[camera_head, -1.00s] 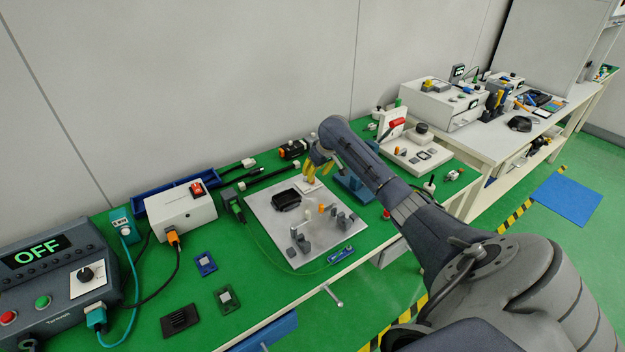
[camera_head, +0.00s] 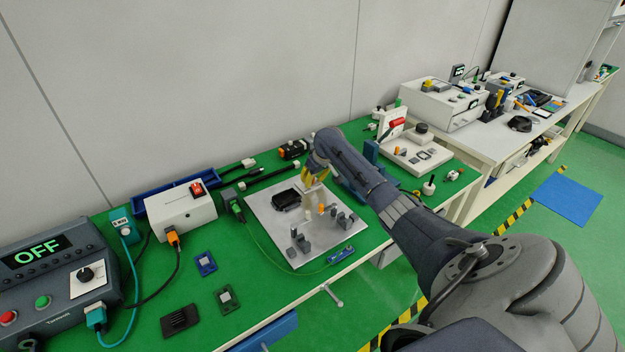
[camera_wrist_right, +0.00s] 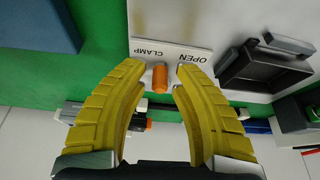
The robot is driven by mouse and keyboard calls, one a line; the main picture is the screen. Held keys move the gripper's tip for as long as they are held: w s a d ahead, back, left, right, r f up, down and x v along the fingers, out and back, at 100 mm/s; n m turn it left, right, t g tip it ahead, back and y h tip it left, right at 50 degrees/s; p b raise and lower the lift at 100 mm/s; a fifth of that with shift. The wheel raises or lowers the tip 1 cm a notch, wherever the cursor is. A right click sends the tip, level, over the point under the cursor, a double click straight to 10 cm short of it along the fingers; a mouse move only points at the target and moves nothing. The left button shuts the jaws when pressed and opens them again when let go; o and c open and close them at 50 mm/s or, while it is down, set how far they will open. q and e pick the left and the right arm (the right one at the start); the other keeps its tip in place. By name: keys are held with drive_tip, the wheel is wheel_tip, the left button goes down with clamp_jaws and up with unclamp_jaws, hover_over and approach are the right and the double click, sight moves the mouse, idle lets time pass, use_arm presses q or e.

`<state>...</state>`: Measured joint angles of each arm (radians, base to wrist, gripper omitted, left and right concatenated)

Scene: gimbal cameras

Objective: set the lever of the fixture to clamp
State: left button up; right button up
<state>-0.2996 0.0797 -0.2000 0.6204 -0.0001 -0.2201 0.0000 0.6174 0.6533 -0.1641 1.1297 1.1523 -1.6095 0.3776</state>
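The fixture (camera_head: 272,225) is a grey metal plate on the green bench, with a black tray part (camera_head: 286,199) and grey blocks on it. In the right wrist view, a white label (camera_wrist_right: 175,40) reads CLAMP and OPEN. The lever's orange end (camera_wrist_right: 160,78) stands in front of it, between the words and nearer CLAMP. My right gripper (camera_wrist_right: 160,66) is open, its yellow fingers on either side of the orange end with gaps visible. In the head view my right gripper (camera_head: 315,186) is over the fixture's back edge, covering part of the label. My left gripper is out of view.
An orange-topped piece (camera_head: 321,208) and several grey blocks stand on the plate near my fingers. A white box with a red switch (camera_head: 182,209) is to the left.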

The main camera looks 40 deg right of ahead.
clamp_jaws()
drive_tip(key=shift+d+r, duration=0.1)
drive_tip(key=shift+w+d+n+y, duration=0.15)
drive_tip(key=shift+n+y, duration=0.15)
drive_tip(key=shift+n, duration=0.45)
drive_tip(key=shift+w+d+n+y, duration=0.15)
drive_tip(key=shift+n+y, duration=0.15)
drive_tip(key=shift+n, duration=0.45)
drive_tip(key=shift+s, duration=0.1)
drive_tip(key=shift+c, duration=2.4)
unclamp_jaws()
drive_tip(key=shift+r, duration=0.1)
drive_tip(key=o, duration=0.8)
drive_tip(key=v, duration=1.1)
drive_tip(key=shift+r, duration=0.35)
drive_tip(key=shift+s+d, duration=0.15)
